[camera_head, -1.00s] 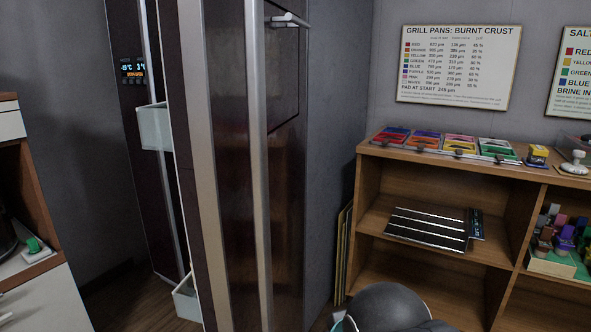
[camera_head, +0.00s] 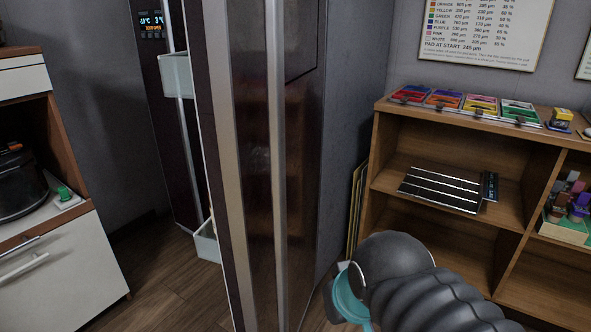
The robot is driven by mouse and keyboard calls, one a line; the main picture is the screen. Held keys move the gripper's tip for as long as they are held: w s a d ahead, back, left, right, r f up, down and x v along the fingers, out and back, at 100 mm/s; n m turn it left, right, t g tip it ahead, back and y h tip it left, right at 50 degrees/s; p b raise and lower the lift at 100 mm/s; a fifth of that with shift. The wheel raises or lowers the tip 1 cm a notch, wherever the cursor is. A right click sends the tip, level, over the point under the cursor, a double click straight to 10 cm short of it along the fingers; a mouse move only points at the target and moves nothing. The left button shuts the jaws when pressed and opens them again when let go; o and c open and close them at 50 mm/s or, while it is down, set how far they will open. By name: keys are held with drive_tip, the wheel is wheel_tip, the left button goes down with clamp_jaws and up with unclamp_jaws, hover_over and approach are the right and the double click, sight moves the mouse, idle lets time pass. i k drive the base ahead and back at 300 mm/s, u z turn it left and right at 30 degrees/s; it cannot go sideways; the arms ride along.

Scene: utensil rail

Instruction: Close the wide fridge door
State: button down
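The wide fridge door (camera_head: 253,170) is dark brown with pale metal edge strips. My arm, dark with a teal band, shows at the bottom right, to the right of the door. My gripper's fingers cannot be made out. No contact with the door is visible.
A wooden shelf unit (camera_head: 430,158) with colour pads, a dark striped panel (camera_head: 442,188) and stamps stands at the right. Flat boards (camera_head: 355,212) lean between it and the fridge. A white-fronted cabinet (camera_head: 65,268) with a black pot (camera_head: 18,185) is at the left. Floor shows between cabinet and fridge.

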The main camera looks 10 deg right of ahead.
sight(261, 135)
drive_tip(key=u, duration=0.2)
drive_tip(key=k, duration=0.95)
drive_tip(key=z, duration=0.5)
